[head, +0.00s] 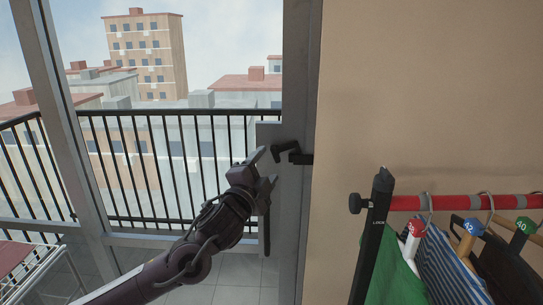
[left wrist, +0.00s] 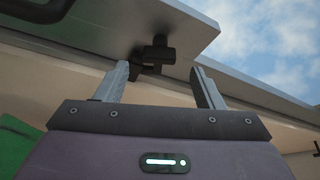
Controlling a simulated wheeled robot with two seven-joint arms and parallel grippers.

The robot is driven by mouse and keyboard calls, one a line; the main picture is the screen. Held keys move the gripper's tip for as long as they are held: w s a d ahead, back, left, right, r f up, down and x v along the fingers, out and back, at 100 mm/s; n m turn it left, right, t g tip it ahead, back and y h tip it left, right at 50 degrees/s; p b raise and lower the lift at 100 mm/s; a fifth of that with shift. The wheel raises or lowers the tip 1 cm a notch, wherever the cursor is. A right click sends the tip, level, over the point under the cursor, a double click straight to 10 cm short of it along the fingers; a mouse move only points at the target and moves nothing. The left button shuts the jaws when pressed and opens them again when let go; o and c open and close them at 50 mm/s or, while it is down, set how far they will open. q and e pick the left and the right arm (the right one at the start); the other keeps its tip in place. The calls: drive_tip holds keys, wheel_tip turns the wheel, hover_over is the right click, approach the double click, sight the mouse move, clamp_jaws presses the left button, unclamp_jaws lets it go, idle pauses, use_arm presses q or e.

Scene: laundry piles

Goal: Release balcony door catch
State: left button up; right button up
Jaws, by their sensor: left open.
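The balcony door catch (head: 292,154) is a black hooked piece on the grey door frame, at the middle of the head view. In the left wrist view the dark catch (left wrist: 157,50) shows beyond the fingertips, nearer the left finger in the picture. My left gripper (head: 267,167) is open, its fingers just left of and slightly below the catch. Its two grey fingers (left wrist: 160,70) stand apart with nothing clearly held between them. I cannot tell whether a finger touches the catch. My right gripper is in neither view.
The grey door frame (head: 297,85) stands beside a beige wall (head: 420,95). A red clothes rail (head: 460,202) with hanging garments is at the right. A drying rack (head: 45,270) stands at lower left. A black balcony railing (head: 180,113) runs beyond the glass.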

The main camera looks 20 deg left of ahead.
sight(275, 159)
use_arm(q)
drive_tip(key=shift+w+d+r+p, duration=0.15)
drive_tip(key=shift+w+p, duration=0.15)
drive_tip(key=shift+w, duration=0.75)
drive_tip(key=shift+w+d+r+p, duration=0.1)
drive_tip(key=shift+w+p, duration=0.2)
drive_tip(key=shift+w, duration=0.75)
drive_tip(key=c, duration=1)
drive_tip(key=n+y+b, duration=0.1)
drive_tip(key=n+b, duration=0.2)
drive_tip(key=n, duration=0.1)
drive_tip(key=n+t+y+b, duration=0.1)
drive_tip(key=n+y+b, duration=0.1)
drive_tip(key=n+b, duration=0.1)
drive_tip(key=f+n+t+y+b, duration=0.1)
drive_tip(key=n+b, duration=0.3)
drive_tip(key=n, duration=0.1)
drive_tip(key=shift+w+d+n+y, duration=0.1)
drive_tip(key=shift+d+n+y, duration=0.2)
drive_tip(key=shift+y, duration=0.1)
drive_tip(key=shift+d+r+n+y+b, duration=0.1)
drive_tip(key=shift+n+y+b, duration=0.25)
drive_tip(key=shift+n+y, duration=0.75)
drive_tip(key=shift+n+y+b, duration=0.3)
drive_tip(key=shift+n+y, duration=0.2)
drive_tip(key=shift+n, duration=1.2)
